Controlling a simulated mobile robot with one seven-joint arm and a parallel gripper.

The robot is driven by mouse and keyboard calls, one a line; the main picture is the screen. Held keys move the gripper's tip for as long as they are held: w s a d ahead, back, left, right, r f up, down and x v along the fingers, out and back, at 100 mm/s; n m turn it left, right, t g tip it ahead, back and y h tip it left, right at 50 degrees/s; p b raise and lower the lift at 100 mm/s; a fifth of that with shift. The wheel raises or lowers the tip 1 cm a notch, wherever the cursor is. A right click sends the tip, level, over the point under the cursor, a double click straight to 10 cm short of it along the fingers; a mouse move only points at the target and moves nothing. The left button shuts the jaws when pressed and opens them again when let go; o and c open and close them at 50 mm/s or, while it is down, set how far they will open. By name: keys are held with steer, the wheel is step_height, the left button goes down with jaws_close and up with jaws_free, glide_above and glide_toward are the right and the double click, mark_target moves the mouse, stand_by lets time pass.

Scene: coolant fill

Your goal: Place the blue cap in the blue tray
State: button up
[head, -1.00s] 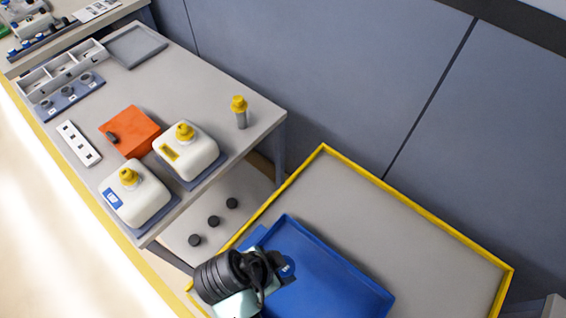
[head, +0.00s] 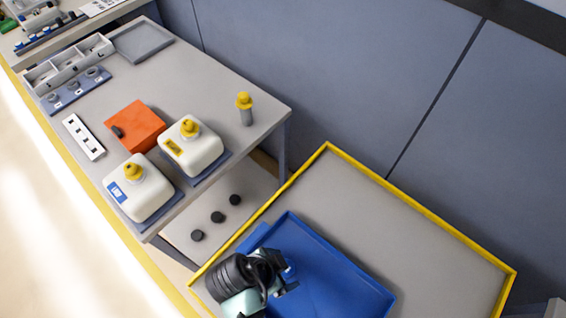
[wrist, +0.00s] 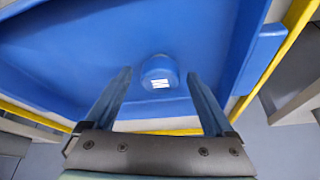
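The blue cap (wrist: 160,72), with a white label on its side, is inside the blue tray (wrist: 70,60) in the wrist view. It appears to rest on the tray floor. My gripper (wrist: 159,75) is open, with one finger on each side of the cap and a visible gap to both. In the head view my gripper (head: 287,272) is low over the left part of the blue tray (head: 345,285). There the cap (head: 290,268) is mostly hidden by the fingers.
The blue tray lies on a grey surface with a yellow rim (head: 420,200). The table to the left holds two white jugs (head: 140,190) with yellow caps, an orange block (head: 135,125) and a yellow-topped cylinder (head: 245,108). Several black caps (head: 217,217) are on the lower shelf.

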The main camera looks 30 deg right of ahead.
steer(key=v, duration=1.2)
steer(key=w+r+n+t+y, duration=0.1)
steer(key=w+r+n+t, duration=0.4)
steer(key=w+r, duration=0.65)
steer(key=w+a+r+n+t+y, duration=0.1)
steer(key=w+r+n+t, duration=0.3)
steer(key=r, duration=0.7)
steer(key=w+a+r+n+t+y, duration=0.1)
steer(key=w+a+r+t, duration=0.1)
steer(key=w+r+t, duration=0.65)
steer(key=s+r+n+t, duration=0.2)
steer(key=s+r+t, duration=0.1)
steer(key=r, duration=0.7)
steer(key=s+r+n+t+y, duration=0.1)
steer(key=s+r+n+t, duration=0.2)
steer(key=r, duration=0.7)
steer(key=s+a+r+n+t, duration=0.1)
steer(key=s+r+n+t, duration=0.1)
steer(key=s+r, duration=0.5)
step_height(320, 180, up, 4)
steer(key=shift+f+n+t+y, duration=0.1)
steer(key=shift+n+t+y, duration=0.25)
steer(key=shift+t, duration=0.4)
steer(key=shift+o, duration=0.8)
